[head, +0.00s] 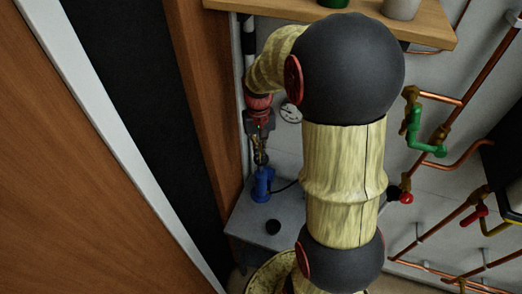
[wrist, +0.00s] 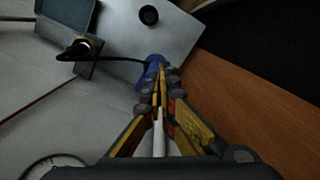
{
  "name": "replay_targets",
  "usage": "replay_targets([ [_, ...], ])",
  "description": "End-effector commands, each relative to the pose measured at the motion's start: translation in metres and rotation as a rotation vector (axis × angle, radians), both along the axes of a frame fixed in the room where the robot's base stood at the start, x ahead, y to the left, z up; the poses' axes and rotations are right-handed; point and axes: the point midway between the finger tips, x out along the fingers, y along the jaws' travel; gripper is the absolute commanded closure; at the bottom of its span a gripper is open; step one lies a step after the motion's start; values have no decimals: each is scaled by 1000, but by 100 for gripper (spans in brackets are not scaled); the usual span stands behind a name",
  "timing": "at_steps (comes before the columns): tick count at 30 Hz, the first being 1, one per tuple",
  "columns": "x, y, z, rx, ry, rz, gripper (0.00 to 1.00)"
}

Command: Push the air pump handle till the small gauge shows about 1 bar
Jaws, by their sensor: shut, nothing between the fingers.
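The blue air pump (head: 262,184) stands on a grey stand (head: 245,212) in the head view. Its blue body also shows in the wrist view (wrist: 150,74), partly hidden behind the fingertips. My gripper (head: 260,160) points down right above the pump, its fingers shut and empty. In the wrist view my gripper (wrist: 160,76) has its tips over the blue pump; I cannot tell whether they touch it. The pump handle is not clearly distinguishable. A small round white gauge (head: 291,113) is on the wall just right of my wrist; its reading is too small to tell.
A black round knob (head: 273,227) sits on the stand. A black hose (wrist: 120,59) runs from the pump to a brass fitting (wrist: 88,46). A wooden panel (head: 205,90) is close on the left, a shelf (head: 430,22) above. Copper pipes (head: 465,95) and a green valve (head: 414,125) are right.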

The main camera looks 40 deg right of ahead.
Motion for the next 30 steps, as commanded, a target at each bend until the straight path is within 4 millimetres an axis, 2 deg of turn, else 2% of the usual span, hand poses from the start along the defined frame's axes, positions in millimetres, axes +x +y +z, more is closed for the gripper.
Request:
replay_targets([
  [3, 14, -21, -4, 16, 33, -41, 100],
  [10, 49, -52, -22, 26, 53, -101, 100],
  [15, 70, -62, -11, 11, 22, -122, 100],
  [30, 71, -62, -8, 10, 23, -144, 100],
])
